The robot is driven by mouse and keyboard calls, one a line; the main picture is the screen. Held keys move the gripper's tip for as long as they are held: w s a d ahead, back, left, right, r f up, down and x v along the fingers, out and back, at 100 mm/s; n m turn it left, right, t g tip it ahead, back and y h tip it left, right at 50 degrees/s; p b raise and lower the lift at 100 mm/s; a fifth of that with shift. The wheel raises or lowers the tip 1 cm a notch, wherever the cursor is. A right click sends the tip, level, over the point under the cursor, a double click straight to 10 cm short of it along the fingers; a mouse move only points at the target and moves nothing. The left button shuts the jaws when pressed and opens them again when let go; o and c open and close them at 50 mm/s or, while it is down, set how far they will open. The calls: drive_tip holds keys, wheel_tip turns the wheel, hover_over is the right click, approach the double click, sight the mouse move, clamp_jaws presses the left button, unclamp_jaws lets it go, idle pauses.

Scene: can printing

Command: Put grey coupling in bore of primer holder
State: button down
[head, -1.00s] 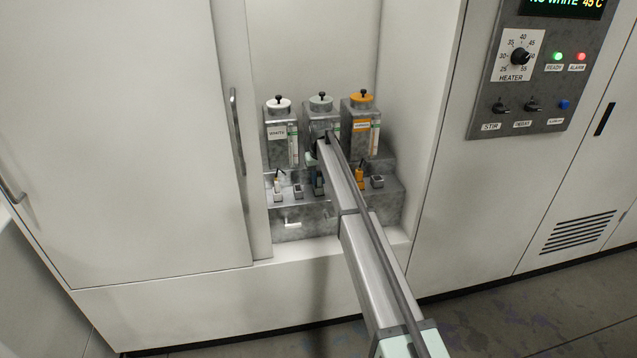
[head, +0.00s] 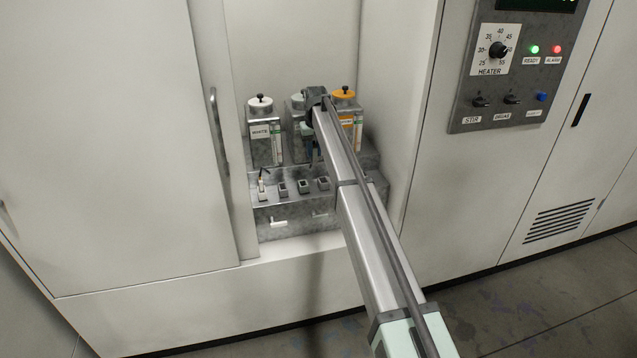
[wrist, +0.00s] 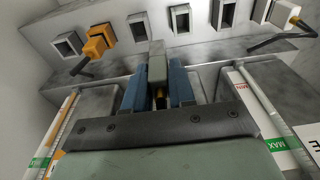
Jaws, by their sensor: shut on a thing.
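My gripper (wrist: 158,72) has blue fingers and is shut on the grey coupling (wrist: 157,60), a small grey block between the fingertips in the wrist view. In the head view my gripper (head: 312,150) hangs above the ledge of holders, in front of the middle bottle; the coupling is too small to make out there. The ledge (wrist: 115,60) carries a row of square bores. An empty bore (wrist: 138,27) and another empty bore (wrist: 180,18) lie beyond the coupling, which appears apart from both. I cannot read which holder is the primer's.
Alcove walls enclose both sides.

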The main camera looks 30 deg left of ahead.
drive_tip(key=shift+w+d+f, duration=0.4)
drive_tip(key=shift+f, duration=1.25)
drive_tip(key=shift+w+d+f, duration=0.35)
drive_tip(key=shift+d+f, duration=0.05)
drive_tip(key=shift+f, duration=1.25)
drive_tip(key=shift+w+d+f, duration=0.4)
drive_tip(key=shift+f, duration=1.25)
drive_tip(key=shift+f, duration=0.1)
drive_tip(key=c, duration=0.9)
unclamp_jaws()
drive_tip(key=shift+c, duration=0.2)
wheel_tip(320, 180, up, 12)
drive_tip(key=s+d, duration=0.1)
